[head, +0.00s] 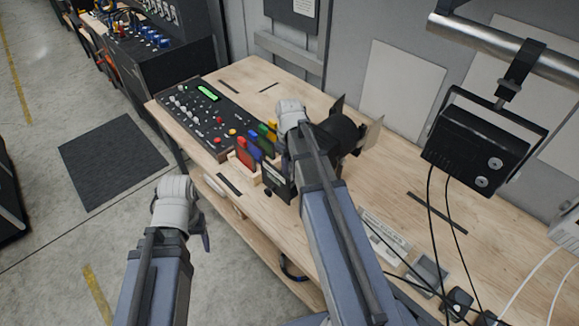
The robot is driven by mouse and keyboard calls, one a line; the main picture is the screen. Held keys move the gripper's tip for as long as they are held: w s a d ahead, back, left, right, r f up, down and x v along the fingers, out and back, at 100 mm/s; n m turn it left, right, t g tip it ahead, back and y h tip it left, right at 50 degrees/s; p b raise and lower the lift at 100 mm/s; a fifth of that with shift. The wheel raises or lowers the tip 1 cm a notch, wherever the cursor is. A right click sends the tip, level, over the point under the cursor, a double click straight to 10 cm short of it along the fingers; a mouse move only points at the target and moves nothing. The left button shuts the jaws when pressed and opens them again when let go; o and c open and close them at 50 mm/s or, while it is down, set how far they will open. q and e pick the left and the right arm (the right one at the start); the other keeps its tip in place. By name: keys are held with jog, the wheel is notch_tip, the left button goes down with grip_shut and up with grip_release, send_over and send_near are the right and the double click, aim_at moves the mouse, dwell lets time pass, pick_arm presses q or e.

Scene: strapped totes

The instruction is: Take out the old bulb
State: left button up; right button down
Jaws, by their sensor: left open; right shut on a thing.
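A black stage lamp (340,131) with flaps at its front lies on the wooden bench (395,187), partly covered by my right arm. A black boxy part (276,183) with a small pale label shows just left of that arm. My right gripper (284,146) is at the lamp, mostly hidden behind its own wrist. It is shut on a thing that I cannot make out. My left gripper (204,232) is open, in front of the bench edge and apart from the lamp; its fingers show only partly. I cannot see a bulb.
A control desk (210,115) lies at the bench's left end, beside colored filters (248,152) in a wooden rack. A black floodlight (478,150) hangs from a pipe at the right, its cables trailing down.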

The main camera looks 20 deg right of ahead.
aim_at(290, 162)
jog(key=shift+r+p, duration=1.5)
jog(key=shift+r, duration=0.25)
jog(key=shift+f, duration=0.15)
